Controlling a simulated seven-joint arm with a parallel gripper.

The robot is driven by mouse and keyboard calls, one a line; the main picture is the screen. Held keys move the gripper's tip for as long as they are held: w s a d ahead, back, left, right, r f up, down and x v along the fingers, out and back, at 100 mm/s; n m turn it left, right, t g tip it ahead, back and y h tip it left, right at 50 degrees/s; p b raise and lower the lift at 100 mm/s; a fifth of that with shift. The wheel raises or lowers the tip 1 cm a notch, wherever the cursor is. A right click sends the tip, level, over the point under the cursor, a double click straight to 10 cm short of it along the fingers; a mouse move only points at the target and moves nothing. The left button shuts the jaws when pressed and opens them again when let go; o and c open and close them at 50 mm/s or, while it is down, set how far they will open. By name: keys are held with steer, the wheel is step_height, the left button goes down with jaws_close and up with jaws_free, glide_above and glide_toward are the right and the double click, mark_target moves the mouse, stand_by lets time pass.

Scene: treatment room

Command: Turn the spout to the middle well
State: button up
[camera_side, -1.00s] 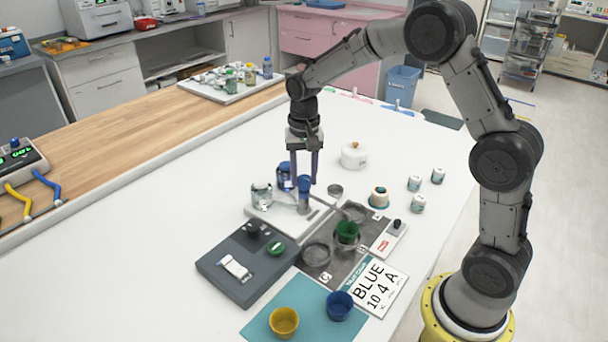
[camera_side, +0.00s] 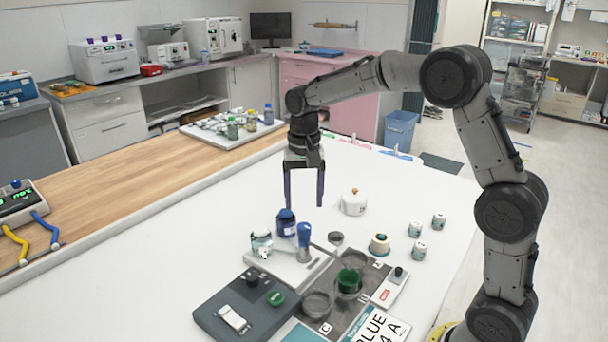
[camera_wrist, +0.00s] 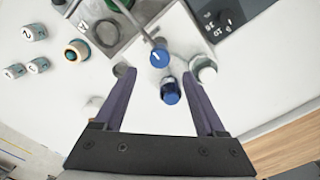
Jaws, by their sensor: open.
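The spout's post has a blue cap (camera_side: 304,232) and stands on a pale base plate. In the wrist view the cap (camera_wrist: 159,57) bears a "1", and a thin grey spout (camera_wrist: 147,33) runs from it up and slightly left. Its end is hard to make out, so I cannot tell which well it points to. A dark grey block holds several round wells: a front clear one (camera_side: 317,304), one with a green cup (camera_side: 349,283), and one behind. My gripper (camera_side: 304,203) is open and empty above the blue cap, apart from it.
A blue-capped jar (camera_side: 286,226) and a clear jar (camera_side: 262,243) stand close left of the post. A dark control box (camera_side: 240,308) lies in front. A white pot (camera_side: 354,204) and small labelled jars (camera_side: 415,229) stand right.

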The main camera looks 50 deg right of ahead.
step_height(320, 180, up, 7)
steer(key=shift+f, duration=0.15)
stand_by(0.4)
steer(key=s+a+r+n+t, duration=0.2)
steer(key=s+a+r+t, duration=0.15)
steer(key=s+r, duration=0.75)
steer(key=s+a+f+n+t, duration=0.1)
steer(key=s+f+n+t, duration=0.1)
steer(key=s+f+n, duration=0.5)
steer(key=s+f, duration=0.5)
steer(key=s, duration=0.3)
steer(key=shift+s+a, duration=0.25)
steer(key=shift+s, duration=0.05)
